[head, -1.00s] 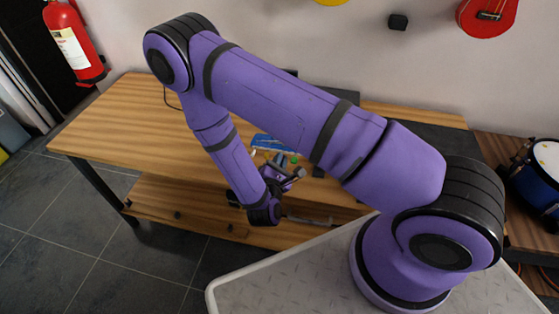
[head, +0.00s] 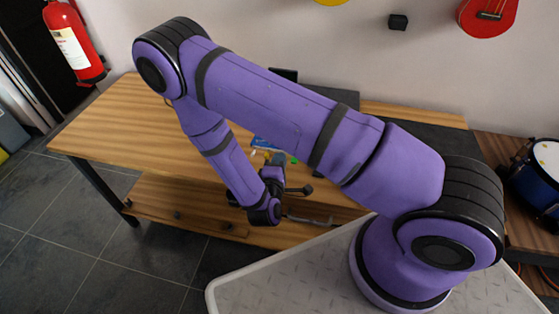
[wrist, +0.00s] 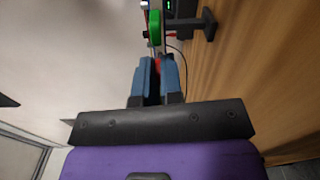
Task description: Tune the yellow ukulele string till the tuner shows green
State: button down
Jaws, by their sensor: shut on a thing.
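In the wrist view, the two blue fingers of my gripper (wrist: 159,76) are shut on a small red peg (wrist: 158,66), mostly hidden between them. A green peg (wrist: 154,27) stands just beyond the fingertips. Beside it, at the top edge, is a black device (wrist: 184,10), seemingly the tuner, with a small green lit mark; its reading is too small and cut off to tell. The yellow string cannot be made out. In the head view, my gripper lies beyond my forearm, its fingertips hidden, near a green spot (head: 294,160) at the table's front.
The wooden table (head: 125,125) has a wide clear area at left. A blue flat item (head: 266,144) lies near my gripper. A red ukulele (head: 488,15) hangs on the wall, a blue drum (head: 535,180) stands at right, and a fire extinguisher (head: 75,45) is at far left.

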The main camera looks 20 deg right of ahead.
jog(key=shift+m, duration=0.5)
jog(key=c, duration=1.5)
grip_release()
jog(key=shift+c, duration=0.2)
jog(key=v, duration=1)
jog(key=shift+s+a, duration=0.2)
jog(key=shift+s, duration=0.15)
